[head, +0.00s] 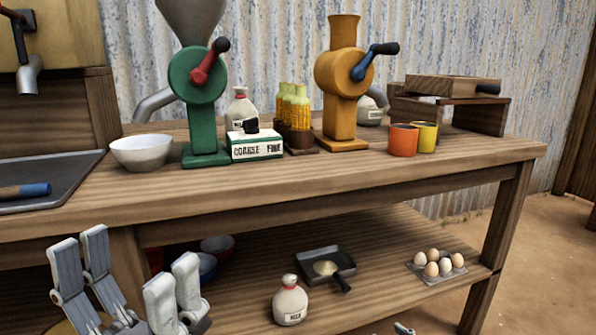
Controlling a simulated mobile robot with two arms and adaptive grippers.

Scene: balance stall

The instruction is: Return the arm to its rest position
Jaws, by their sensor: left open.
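My left gripper (126,262) is in the lower left of the head view, in front of the workbench (300,190). Its grey fingers point up and stand wide apart, with nothing between them. It is below the level of the bench top and left of the things on the lower shelf (385,290). The rest of my left arm is cut off by the bottom edge.
On the bench top stand a green mill (203,105), an orange mill (343,85), a white bowl (142,151), corn cobs (293,107) and two cups (404,140). The shelf holds a white jug (290,301), a pan (322,262) and an egg tray (422,272). Bare ground lies right.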

